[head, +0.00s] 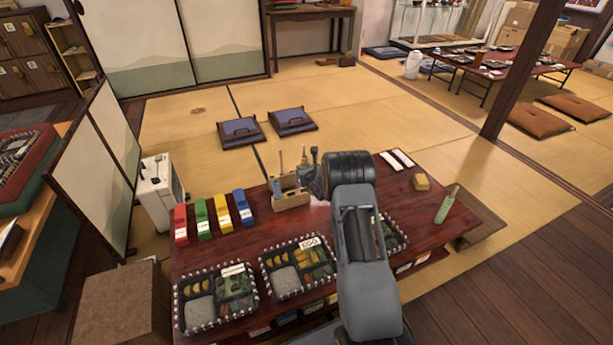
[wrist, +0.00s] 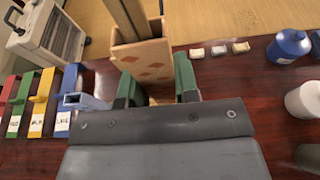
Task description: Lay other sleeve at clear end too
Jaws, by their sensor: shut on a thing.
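Two white sleeve-like strips (head: 396,159) lie side by side at the back right of the dark red table. My gripper (wrist: 158,88) has its green fingers on either side of the lower part of a tan wooden holder with a diamond pattern (wrist: 143,62), closed on it as far as I can tell. The contact is partly hidden behind my fingers. Brown sticks (wrist: 127,18) stand up out of this holder. In the head view, my arm covers the gripper's tips, beside the wooden holder (head: 291,201). No sleeve shows clearly between the fingers.
Red, green, yellow and blue blocks (head: 223,211) stand left of the holder. Filled lunch boxes (head: 217,297) line the table's front. Small pale pieces (wrist: 218,50) and a blue jar (wrist: 288,46) are to the right.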

